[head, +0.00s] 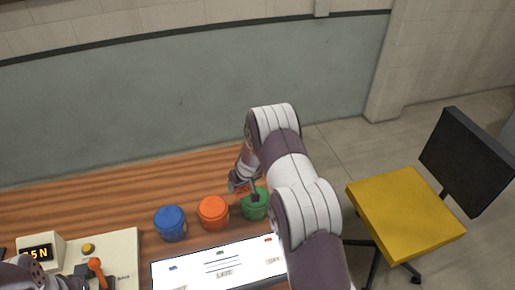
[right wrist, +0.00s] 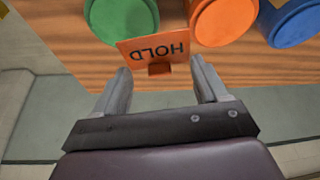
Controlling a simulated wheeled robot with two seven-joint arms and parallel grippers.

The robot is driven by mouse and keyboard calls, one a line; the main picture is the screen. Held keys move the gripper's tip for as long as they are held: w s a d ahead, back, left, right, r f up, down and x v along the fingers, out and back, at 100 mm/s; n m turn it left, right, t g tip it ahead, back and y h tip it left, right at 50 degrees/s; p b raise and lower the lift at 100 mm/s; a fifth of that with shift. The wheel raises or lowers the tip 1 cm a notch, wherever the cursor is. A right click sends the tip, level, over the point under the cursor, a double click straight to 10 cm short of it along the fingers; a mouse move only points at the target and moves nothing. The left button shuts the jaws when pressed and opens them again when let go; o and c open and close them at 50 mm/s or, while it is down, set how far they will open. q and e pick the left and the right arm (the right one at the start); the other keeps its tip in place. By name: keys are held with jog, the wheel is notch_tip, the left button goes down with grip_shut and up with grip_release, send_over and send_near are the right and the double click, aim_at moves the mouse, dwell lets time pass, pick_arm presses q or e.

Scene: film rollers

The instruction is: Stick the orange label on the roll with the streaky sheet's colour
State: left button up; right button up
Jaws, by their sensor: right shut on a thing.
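My right gripper (right wrist: 160,75) is shut on the orange label (right wrist: 153,47), which reads HOLD, upside down in the right wrist view. In the head view my right gripper (head: 243,187) hangs by the green roll (head: 255,208). Three rolls stand in a row: blue (head: 171,224), orange (head: 213,212) and green. In the right wrist view the label overlaps the lower edge of the green roll (right wrist: 120,18); contact cannot be told. The orange roll (right wrist: 222,20) is beside it.
A pale control box (head: 120,255) with a small display, a yellow button and an orange lever (head: 97,268) stands at the left. A yellow chair (head: 405,212) is right of the table. The wooden tabletop (head: 110,200) behind the rolls is clear.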

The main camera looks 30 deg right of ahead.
pick_arm(q)
notch_tip(320, 180, up, 6)
jog(key=p, duration=0.3)
pick_arm(e)
jog(key=d+f+b, duration=0.1)
jog(key=w+d+f+b, duration=0.1)
jog(key=d, duration=0.1)
jog(key=d+f+b, duration=0.1)
jog(key=d, duration=0.1)
jog(key=shift+w+f, duration=0.1)
jog(key=shift+w, duration=0.1)
jog(key=f+b, duration=0.3)
jog(key=b, duration=0.1)
jog(key=shift+s+a+f, duration=0.1)
jog(key=shift+s+f, duration=0.1)
jog(key=shift+f, duration=0.2)
jog(key=shift+w+f+b, duration=0.15)
jog(key=shift+f+b, duration=0.25)
jog(key=shift+b, duration=0.3)
pick_arm(q)
notch_tip(320, 180, down, 8)
jog(key=shift+s, duration=0.25)
jog(key=shift+s+a+f, duration=0.1)
jog(key=shift+a, duration=0.05)
pick_arm(e)
jog(key=shift+r, duration=0.15)
pick_arm(q)
jog(key=shift+f, duration=0.15)
